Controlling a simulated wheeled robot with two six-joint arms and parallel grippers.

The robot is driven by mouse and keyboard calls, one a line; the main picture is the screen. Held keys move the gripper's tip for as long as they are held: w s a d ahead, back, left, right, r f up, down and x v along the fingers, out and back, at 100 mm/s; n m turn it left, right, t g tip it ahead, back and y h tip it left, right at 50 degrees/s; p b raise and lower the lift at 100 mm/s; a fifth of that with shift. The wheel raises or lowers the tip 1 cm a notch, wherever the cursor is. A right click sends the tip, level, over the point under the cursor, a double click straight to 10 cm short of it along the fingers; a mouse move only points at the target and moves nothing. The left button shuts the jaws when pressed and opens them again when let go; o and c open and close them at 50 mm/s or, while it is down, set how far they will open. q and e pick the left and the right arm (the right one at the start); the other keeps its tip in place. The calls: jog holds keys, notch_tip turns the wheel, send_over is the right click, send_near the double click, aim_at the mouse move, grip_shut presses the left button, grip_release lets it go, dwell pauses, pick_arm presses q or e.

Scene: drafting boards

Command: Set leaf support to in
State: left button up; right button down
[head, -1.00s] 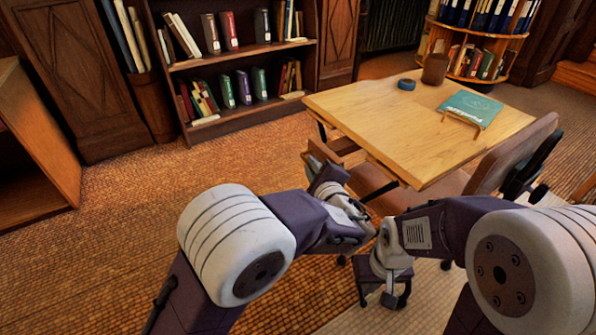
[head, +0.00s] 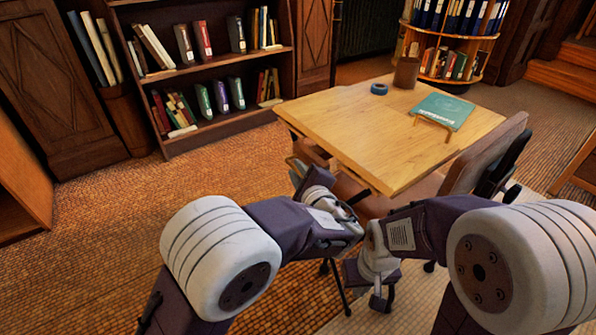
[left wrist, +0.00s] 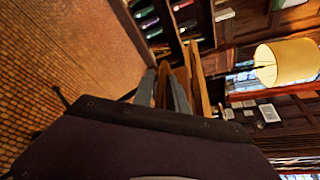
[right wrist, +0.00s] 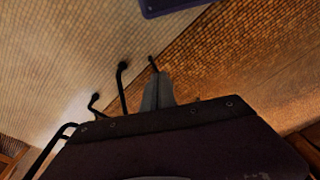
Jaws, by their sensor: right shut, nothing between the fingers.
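The wooden drafting table (head: 370,120) stands at centre right in the head view. My left gripper (head: 297,170) is at its near left side, just below the top. In the left wrist view, the fingers of my left gripper (left wrist: 163,92) are apart with a strip of wood (left wrist: 162,82) showing between them. This strip may be the leaf support; I cannot tell whether the fingers press on it. My right gripper (head: 381,300) is low in front of the table. It is shut and empty in the right wrist view (right wrist: 158,92).
A teal book (head: 443,110) on a small stand, a blue tape roll (head: 379,88) and a brown cup (head: 406,72) are on the table. A chair (head: 483,155) stands at its right side. A bookshelf (head: 215,130) is behind. The carpet at left is clear.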

pick_arm(q)
jog(key=p+v, duration=0.3)
jog(key=v, duration=0.6)
jog(key=shift+p, duration=0.35)
jog(key=shift+f, duration=0.1)
